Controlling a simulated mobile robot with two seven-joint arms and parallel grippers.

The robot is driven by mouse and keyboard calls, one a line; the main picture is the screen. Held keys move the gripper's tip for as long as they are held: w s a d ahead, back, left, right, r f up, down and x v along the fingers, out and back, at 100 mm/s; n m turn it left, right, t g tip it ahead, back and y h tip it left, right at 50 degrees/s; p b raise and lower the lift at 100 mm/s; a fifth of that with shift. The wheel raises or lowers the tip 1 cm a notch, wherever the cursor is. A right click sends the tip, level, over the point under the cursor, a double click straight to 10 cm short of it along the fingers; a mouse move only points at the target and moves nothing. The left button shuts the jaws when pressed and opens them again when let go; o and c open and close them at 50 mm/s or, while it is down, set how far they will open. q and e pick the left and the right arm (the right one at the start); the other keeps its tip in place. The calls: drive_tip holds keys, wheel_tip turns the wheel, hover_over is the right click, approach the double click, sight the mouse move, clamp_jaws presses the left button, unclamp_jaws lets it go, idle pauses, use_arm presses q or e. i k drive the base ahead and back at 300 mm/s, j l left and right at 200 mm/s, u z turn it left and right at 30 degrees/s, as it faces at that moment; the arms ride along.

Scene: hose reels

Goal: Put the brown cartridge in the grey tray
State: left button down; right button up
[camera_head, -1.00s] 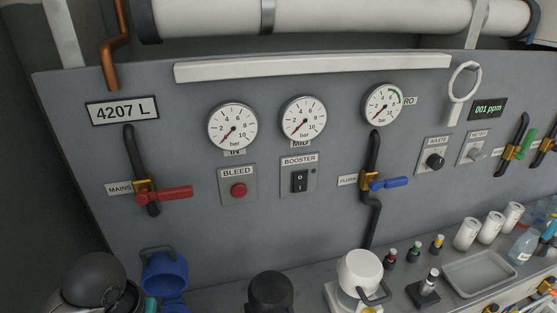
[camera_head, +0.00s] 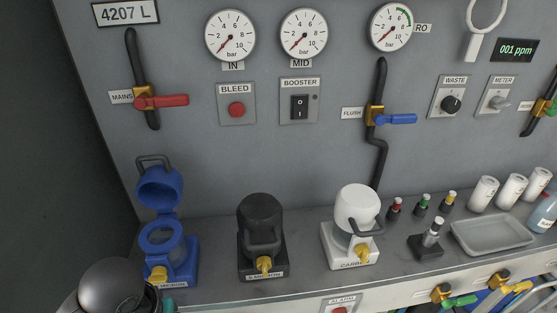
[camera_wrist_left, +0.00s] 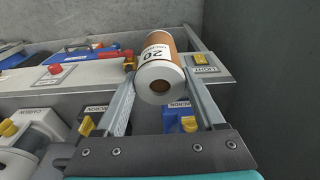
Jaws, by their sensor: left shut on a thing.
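The brown cartridge (camera_wrist_left: 160,68) has white end caps and a white label reading 20. My left gripper (camera_wrist_left: 160,60) is shut on it, with one finger on each side, in the left wrist view. One round white end with a dark hole faces the camera. The cartridge does not show in the head view, where only part of my left arm appears at the lower left. The grey tray (camera_head: 492,235) is shallow, looks empty and lies on the counter at the right of the head view. My right gripper is not in view.
A blue housing (camera_head: 163,187) stands open on the counter, its lid tilted up. A black housing (camera_head: 261,215) and a white housing (camera_head: 357,206) are closed. A small black stand (camera_head: 428,247) and several white canisters (camera_head: 482,193) stand near the tray.

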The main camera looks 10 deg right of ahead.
sight(489, 237)
drive_tip(key=l+z, duration=0.15)
drive_tip(key=l, duration=0.7)
drive_tip(key=i+l+z, duration=0.15)
drive_tip(key=l, duration=0.7)
drive_tip(key=k, duration=0.05)
